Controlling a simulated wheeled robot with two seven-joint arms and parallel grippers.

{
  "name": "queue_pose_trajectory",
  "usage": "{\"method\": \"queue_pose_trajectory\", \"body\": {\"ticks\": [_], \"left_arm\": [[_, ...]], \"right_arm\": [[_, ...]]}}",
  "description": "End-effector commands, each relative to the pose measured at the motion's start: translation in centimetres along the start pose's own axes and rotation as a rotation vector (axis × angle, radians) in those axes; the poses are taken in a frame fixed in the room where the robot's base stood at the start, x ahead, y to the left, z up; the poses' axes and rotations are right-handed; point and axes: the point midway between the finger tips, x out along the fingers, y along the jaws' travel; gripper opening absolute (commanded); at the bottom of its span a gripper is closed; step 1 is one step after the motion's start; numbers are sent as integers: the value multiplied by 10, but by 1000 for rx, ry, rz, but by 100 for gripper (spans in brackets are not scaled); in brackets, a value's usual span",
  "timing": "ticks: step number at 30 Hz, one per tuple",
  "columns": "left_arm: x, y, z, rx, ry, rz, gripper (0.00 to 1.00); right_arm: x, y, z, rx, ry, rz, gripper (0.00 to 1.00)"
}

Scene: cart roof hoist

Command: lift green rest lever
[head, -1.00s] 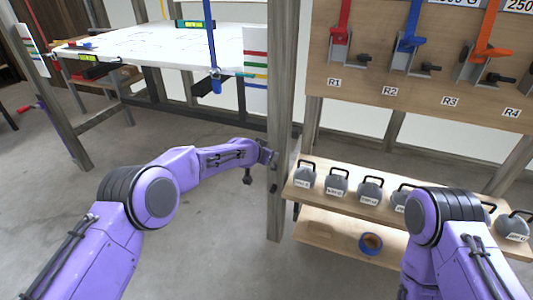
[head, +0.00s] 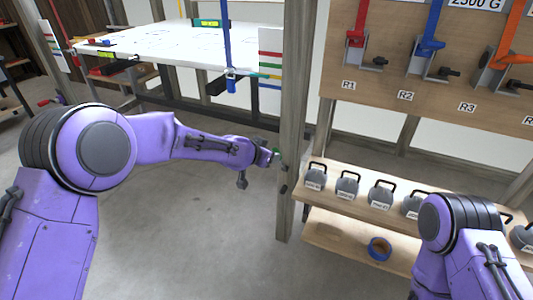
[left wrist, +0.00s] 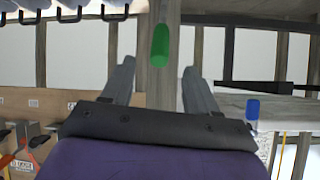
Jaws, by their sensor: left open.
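The green rest lever shows in the left wrist view as a rounded green grip (left wrist: 160,45) in front of a wooden post (left wrist: 153,88). In the head view only a small green bit (head: 277,153) shows beside the post (head: 292,120), mostly hidden by my left gripper. My left gripper (head: 273,158) is at the post's left side. In the left wrist view its two fingers (left wrist: 159,68) are spread apart, with the green grip between and just beyond their tips; nothing is held. My right gripper is out of view; only my right arm shows.
A shelf (head: 330,188) with several grey weights stands right of the post; a blue tape roll (head: 379,248) lies below. A white panel (head: 160,48) is at back left. Floor left of the post is clear.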

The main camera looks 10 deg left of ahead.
Motion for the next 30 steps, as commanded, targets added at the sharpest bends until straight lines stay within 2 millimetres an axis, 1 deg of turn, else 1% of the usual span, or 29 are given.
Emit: {"method": "queue_pose_trajectory", "body": {"ticks": [1,2,3,5,6,7,8,9,10,12,16,19,20,21,23,25,27,30], "left_arm": [[0,0,0,0,0,0,59],[0,0,0,0,0,0,56],[1,0,2,0,-1,0,43],[8,1,12,-4,-6,2,23],[15,1,25,-10,-13,2,10],[22,0,38,-18,-21,1,0],[29,-2,56,-25,-36,1,0],[40,-4,87,-24,-61,3,0],[48,-5,108,-17,-62,2,0],[66,-10,150,6,-2,-8,0],[74,-10,180,63,195,-7,0],[69,-4,193,87,382,12,0],[64,-1,195,87,444,19,0],[55,2,195,83,532,30,0],[38,6,190,67,661,44,0],[14,8,178,38,794,56,0],[-4,8,168,6,896,60,0],[-19,4,158,-28,989,46,0]], "right_arm": [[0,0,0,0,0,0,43],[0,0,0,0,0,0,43],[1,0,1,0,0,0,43],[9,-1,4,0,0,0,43],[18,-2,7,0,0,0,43],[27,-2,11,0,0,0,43],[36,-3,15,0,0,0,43],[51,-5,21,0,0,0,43],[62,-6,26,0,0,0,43],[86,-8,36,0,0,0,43],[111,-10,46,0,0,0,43],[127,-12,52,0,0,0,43],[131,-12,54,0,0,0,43],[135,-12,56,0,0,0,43],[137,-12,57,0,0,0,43],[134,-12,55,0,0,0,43],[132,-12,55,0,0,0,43],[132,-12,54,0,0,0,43]]}}
